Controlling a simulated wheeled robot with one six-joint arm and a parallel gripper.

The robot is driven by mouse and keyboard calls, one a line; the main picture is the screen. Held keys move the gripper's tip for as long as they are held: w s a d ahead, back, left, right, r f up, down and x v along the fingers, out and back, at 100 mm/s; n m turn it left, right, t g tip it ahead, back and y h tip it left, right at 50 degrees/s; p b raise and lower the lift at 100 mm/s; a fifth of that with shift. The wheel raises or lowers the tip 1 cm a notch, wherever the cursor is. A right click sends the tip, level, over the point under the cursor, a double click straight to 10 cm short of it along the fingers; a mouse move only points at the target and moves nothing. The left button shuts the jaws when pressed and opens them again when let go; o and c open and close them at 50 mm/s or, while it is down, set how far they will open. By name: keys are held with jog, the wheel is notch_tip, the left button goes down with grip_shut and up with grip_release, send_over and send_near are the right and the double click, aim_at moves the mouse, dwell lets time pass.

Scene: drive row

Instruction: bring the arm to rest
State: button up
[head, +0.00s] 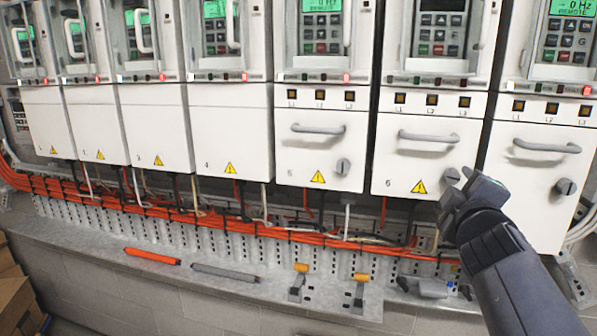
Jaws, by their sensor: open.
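My gripper (464,187) and forearm come in from the lower right in the head view. The gripper is in front of the lower right part of drive cabinet 6 (415,155), close to its round knob (451,176). The jaws are open and I see nothing between them. Whether a fingertip touches the knob or the cabinet, I cannot tell.
Several white drive cabinets stand in a row; cabinet 5 (300,150) has a grey handle (318,129). Orange cables (130,210) run below. A ledge (210,262) holds an orange rod (152,256) and a grey rod (225,272). Cardboard boxes (12,290) stand lower left.

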aim_at(453, 178)
jog(key=shift+b+x, duration=0.35)
jog(key=shift+x, duration=1.8)
